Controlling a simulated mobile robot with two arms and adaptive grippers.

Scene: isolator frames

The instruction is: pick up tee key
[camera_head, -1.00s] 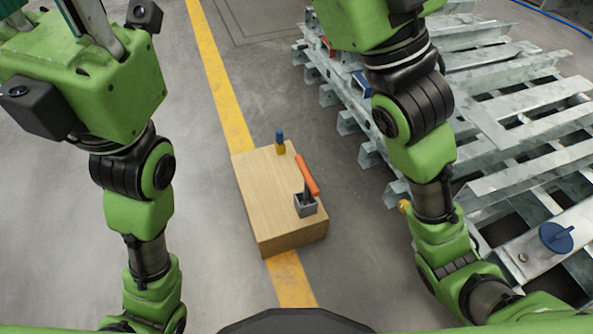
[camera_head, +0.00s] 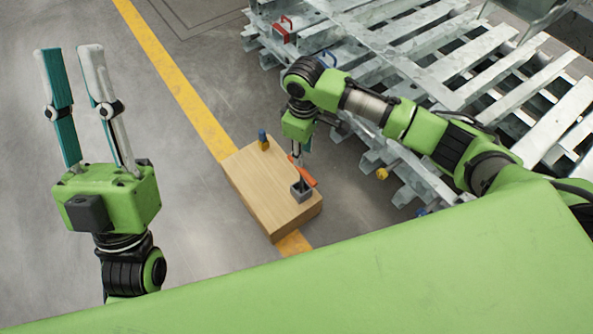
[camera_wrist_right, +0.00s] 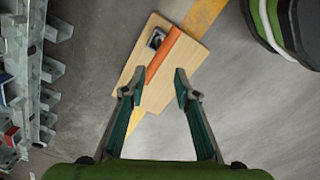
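The tee key has an orange bar handle (camera_head: 303,171) and stands with its shaft in a small grey square holder (camera_head: 301,190) on a wooden box (camera_head: 262,186). My right gripper (camera_head: 302,150) points down at the handle's far end. In the right wrist view my right gripper (camera_wrist_right: 153,85) is open, and the near end of the orange handle (camera_wrist_right: 163,56) shows between its fingertips. Whether the fingers are level with the handle or above it, I cannot tell. My left gripper (camera_head: 69,50) is open and empty, fingers upward, well away from the box.
Galvanised metal frames (camera_head: 440,65) with red (camera_head: 283,29) and blue parts lie at the right, close to my right arm. The floor left of the yellow line (camera_head: 185,95) is clear.

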